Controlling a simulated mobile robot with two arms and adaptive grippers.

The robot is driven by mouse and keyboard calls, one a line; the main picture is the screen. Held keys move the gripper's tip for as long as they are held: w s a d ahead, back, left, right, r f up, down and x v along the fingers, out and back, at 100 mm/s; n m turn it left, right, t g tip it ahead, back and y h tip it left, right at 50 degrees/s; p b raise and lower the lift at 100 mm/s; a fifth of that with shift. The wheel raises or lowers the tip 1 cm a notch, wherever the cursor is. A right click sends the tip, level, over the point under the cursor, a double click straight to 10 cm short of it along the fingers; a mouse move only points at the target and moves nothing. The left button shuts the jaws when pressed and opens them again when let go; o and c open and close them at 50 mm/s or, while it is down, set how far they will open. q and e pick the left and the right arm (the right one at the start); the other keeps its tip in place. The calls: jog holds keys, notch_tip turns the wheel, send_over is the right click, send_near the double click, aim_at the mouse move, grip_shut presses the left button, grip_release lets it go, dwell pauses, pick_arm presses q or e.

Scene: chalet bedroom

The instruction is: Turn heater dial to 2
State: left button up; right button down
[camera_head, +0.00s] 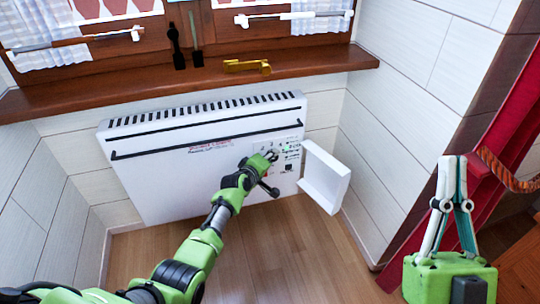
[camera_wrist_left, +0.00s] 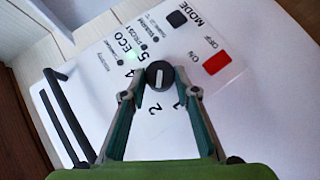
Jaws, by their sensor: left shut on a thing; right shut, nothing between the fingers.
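The white heater (camera_head: 165,185) hangs on the wall below the window sill, its control panel at the right end. In the left wrist view the round black dial (camera_wrist_left: 160,70) has a white pointer mark; which number it points to is unclear. Printed numbers ring the dial, with the 2 (camera_wrist_left: 178,108) below it in that picture. My left gripper (camera_wrist_left: 160,80) is shut on the dial, one finger on each side. In the head view my left gripper (camera_head: 269,157) reaches the panel and hides the dial. My right gripper (camera_head: 455,160) is shut and empty, pointing up, away from the heater.
A white flap (camera_head: 325,178) stands open just right of the panel. The sill (camera_head: 120,88) holds a gold object (camera_head: 247,66) and dark upright items (camera_head: 177,47). The red switch (camera_wrist_left: 218,62) and black MODE button (camera_wrist_left: 177,19) are near the dial. The wooden floor is clear.

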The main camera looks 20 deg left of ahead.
pick_arm(q)
jog(key=shift+f+g+p, duration=0.1)
jog(key=shift+g+p, duration=0.2)
jog(key=shift+p, duration=0.65)
pick_arm(e)
jog(key=w+f+g+h, duration=0.2)
jog(key=w+f+g, duration=0.3)
jog(key=f, duration=0.5)
jog(key=shift+w+a+g, duration=0.15)
jog(key=shift+w+g, duration=0.25)
jog(key=shift+g, duration=0.1)
jog(key=shift+r, duration=0.1)
pick_arm(q)
jog(key=o, duration=1.1)
jog(key=shift+y, duration=0.3)
jog(key=v, duration=1.2)
